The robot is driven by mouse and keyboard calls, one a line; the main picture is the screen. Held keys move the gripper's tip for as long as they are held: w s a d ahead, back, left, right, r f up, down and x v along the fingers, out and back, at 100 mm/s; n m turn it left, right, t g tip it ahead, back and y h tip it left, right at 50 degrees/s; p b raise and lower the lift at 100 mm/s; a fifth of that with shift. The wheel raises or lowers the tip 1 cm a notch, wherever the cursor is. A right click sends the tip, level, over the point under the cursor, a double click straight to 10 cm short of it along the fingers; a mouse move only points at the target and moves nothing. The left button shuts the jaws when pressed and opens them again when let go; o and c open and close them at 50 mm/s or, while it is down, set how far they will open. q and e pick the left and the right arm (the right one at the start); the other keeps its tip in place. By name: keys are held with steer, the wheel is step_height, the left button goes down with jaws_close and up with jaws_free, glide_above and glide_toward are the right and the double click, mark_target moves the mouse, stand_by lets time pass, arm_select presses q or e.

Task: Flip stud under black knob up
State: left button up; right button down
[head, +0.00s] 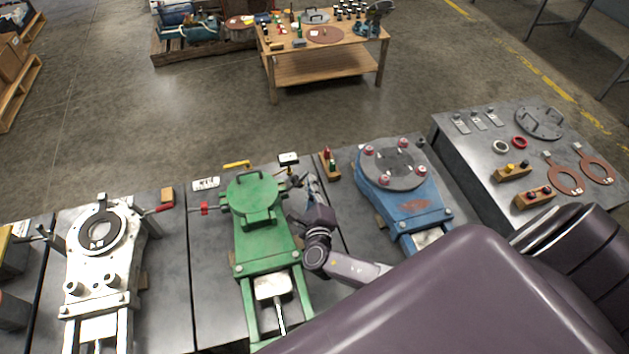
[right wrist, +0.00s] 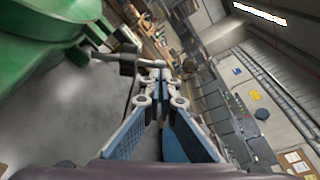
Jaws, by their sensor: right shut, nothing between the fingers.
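The green hatch unit (head: 262,220) stands on the middle bench with its round lid (head: 252,192) shut. A red-knobbed stud (head: 204,208) sticks out from its left side. My right gripper (head: 299,181) is at the unit's right side, where it hides most of the hardware there. In the right wrist view, the gripper (right wrist: 161,80) is shut and empty. A grey stud (right wrist: 150,62) with a dark knob-like cylinder (right wrist: 128,65) lies just beyond its fingertips, beside the green body (right wrist: 35,45). I cannot tell whether they touch. My left gripper is out of view.
A white hatch unit (head: 100,262) stands to the left and a blue one (head: 405,200) to the right. A small block with coloured pegs (head: 329,164) sits behind my right gripper. A yellow bar (head: 237,165) and a white tag (head: 206,184) lie behind the green unit.

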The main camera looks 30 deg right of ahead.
steer(key=w+a+r+n+h+p, duration=0.1)
steer(key=a+r+n+p, duration=0.1)
steer(key=a+n, duration=0.3)
steer(key=shift+w+a+r+t+p, duration=0.3)
steer(key=shift+w+a+r+t, duration=0.1)
steer(key=shift+a+r, duration=0.35)
steer(key=shift+d, duration=0.1)
stand_by(0.3)
